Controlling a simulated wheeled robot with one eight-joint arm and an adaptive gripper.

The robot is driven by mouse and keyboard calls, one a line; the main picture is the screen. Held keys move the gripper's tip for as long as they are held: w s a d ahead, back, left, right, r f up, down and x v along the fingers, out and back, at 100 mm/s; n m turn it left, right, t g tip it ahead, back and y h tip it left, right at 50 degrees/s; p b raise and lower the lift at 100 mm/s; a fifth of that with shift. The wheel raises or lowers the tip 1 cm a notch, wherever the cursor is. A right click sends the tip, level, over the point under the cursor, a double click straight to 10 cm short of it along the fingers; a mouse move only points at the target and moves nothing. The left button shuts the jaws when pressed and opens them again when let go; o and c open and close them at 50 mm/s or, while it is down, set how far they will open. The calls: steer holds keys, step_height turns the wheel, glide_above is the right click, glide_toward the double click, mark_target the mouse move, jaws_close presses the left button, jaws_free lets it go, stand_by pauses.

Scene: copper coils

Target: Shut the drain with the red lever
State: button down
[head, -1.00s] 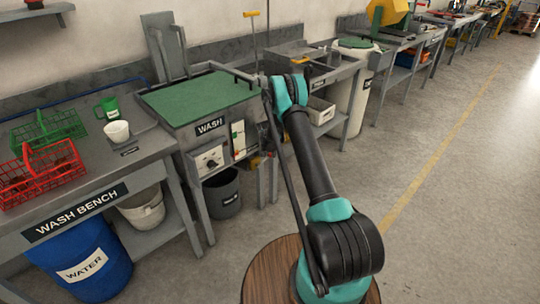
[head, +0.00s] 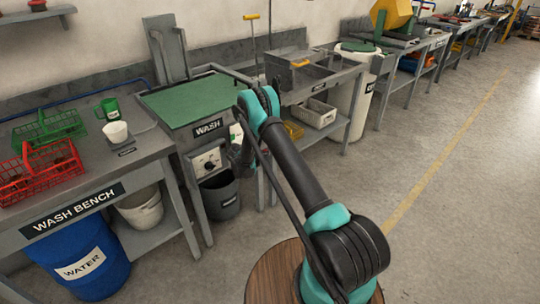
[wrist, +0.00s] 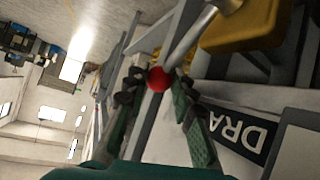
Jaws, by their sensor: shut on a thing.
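The red lever's round red knob (wrist: 159,79) is between the fingertips of my gripper (wrist: 157,88) in the wrist view. My gripper is shut on it. The lever's metal rod (wrist: 190,42) runs from the knob to a brass-yellow valve body (wrist: 240,25) at the top right. A dark label reading "DRA", partly cut off, (wrist: 243,133) is on the panel beside it. In the head view my gripper (head: 241,155) is in front of the right part of the wash unit (head: 207,129). My arm and gripper hide the lever there.
The wash bench (head: 90,190) with a red basket (head: 42,165) and a green basket (head: 48,128) is at the left. A white barrel (head: 350,95) stands farther right. The floor at the right is clear.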

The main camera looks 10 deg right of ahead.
steer(key=a+t+h, duration=0.1)
steer(key=s+a+r+t+h, duration=0.1)
steer(key=shift+s+n+h, duration=0.25)
steer(key=shift+n+h, duration=0.05)
steer(key=shift+s+a+r+t+h, duration=0.15)
steer(key=shift+s+a+t+h, duration=0.35)
steer(key=shift+a+t+h, duration=0.25)
steer(key=shift+d, duration=0.1)
steer(key=c, duration=1.3)
jaws_free()
steer(key=shift+o, duration=0.2)
